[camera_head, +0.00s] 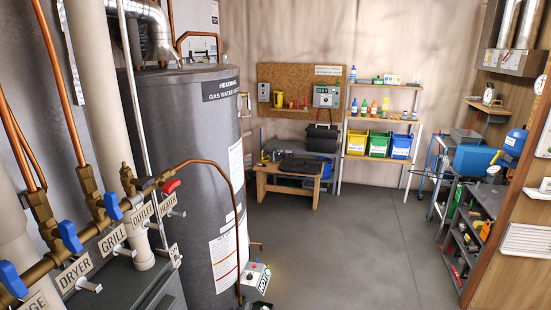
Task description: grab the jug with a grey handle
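I cannot make out for sure a jug with a grey handle in the head view. Several small bottles and containers, too small to tell apart, stand on the shelf unit (343,140) at the back wall. Among them are a blue bottle (353,76) on the top shelf and an orange bottle (374,108) on the shelf below. A rounded blue container (515,141) stands on the right side; its handle is not clear. My gripper is not in view.
A tall grey water heater (203,210) and a pipe manifold with labelled valves fill the left side. A wooden bench (291,188) stands at the back. A cluttered workbench and a wooden panel (503,235) are at the right. The grey floor (350,250) between is clear.

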